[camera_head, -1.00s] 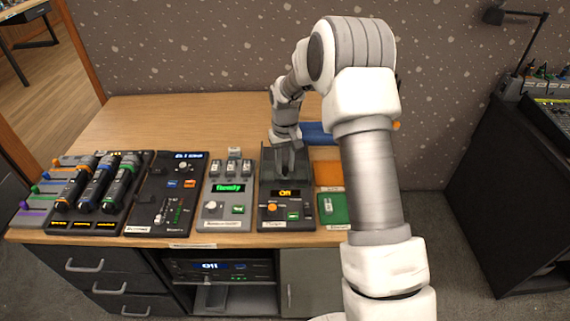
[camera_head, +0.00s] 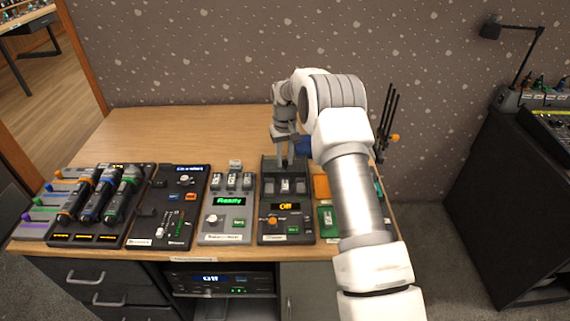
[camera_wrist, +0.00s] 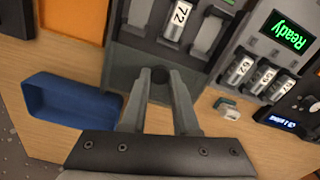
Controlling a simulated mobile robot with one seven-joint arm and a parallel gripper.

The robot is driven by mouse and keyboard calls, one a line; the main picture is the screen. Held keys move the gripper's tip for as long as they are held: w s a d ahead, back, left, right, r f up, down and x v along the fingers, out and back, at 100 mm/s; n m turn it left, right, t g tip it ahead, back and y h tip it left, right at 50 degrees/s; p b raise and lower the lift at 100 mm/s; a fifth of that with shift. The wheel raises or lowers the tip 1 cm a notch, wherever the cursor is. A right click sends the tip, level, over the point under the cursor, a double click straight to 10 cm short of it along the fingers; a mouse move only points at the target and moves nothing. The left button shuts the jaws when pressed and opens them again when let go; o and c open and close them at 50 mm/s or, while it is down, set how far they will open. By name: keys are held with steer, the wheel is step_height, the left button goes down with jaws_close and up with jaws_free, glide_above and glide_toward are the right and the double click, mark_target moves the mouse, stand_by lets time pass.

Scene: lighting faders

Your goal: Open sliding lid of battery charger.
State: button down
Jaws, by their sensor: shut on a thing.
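The battery charger (camera_head: 285,209) is the dark unit with an orange "Off" display on the front part of the desk. Its lid (camera_wrist: 128,66) is slid to the back, away from the display. My gripper (camera_wrist: 160,82) is shut on the dark knob of the lid at the charger's back end. The fingers partly hide the knob. In the head view the gripper (camera_head: 284,165) is small, and its contact is unclear.
A grey charger (camera_head: 228,208) with a green "Ready" display stands close on the left. An orange tray (camera_wrist: 75,18) and a blue bin (camera_wrist: 68,101) lie beside the charger. A green tray (camera_head: 327,222) is at its right. The back left desk is clear.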

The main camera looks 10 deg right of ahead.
steer(key=shift+w, duration=0.55)
steer(key=c, duration=0.7)
jaws_free()
steer(key=shift+o, duration=0.2)
steer(key=shift+d, duration=0.1)
steer(key=shift+r, duration=0.1)
step_height(320, 180, up, 17)
steer(key=p, duration=0.2)
steer(key=shift+r, duration=0.15)
